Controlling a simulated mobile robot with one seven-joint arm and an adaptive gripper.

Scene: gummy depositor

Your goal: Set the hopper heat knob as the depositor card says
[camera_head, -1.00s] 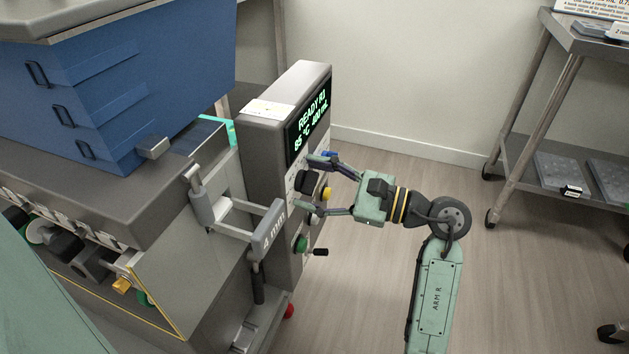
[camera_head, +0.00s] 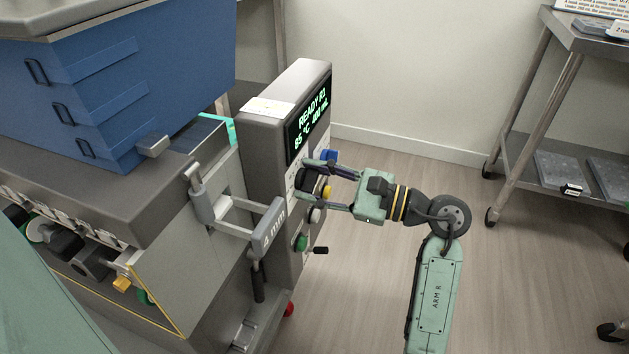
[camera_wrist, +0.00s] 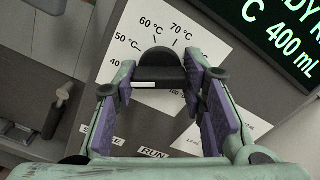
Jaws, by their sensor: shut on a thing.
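The black heat knob (camera_wrist: 160,68) sits on a white dial plate (camera_wrist: 135,30) marked 40, 50, 60 and 70 °C, with 100 partly hidden. In the head view the knob (camera_head: 304,181) is on the control panel's face. My gripper (camera_head: 307,184) is closed with one finger on each side of the knob; in the wrist view its purple pads (camera_wrist: 160,92) flank it. A white strip shows at the knob's lower left edge; I cannot tell its exact setting. A white card (camera_head: 268,107) lies on top of the control box, its text unreadable.
The green display (camera_head: 311,118) reads READY R1, 85 °C, 400 mL. A blue control (camera_head: 329,155), yellow button (camera_head: 327,192), pale knob (camera_head: 316,215) and green control (camera_head: 301,243) surround the gripper. A 4 mm handle (camera_head: 268,232) juts out at left.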

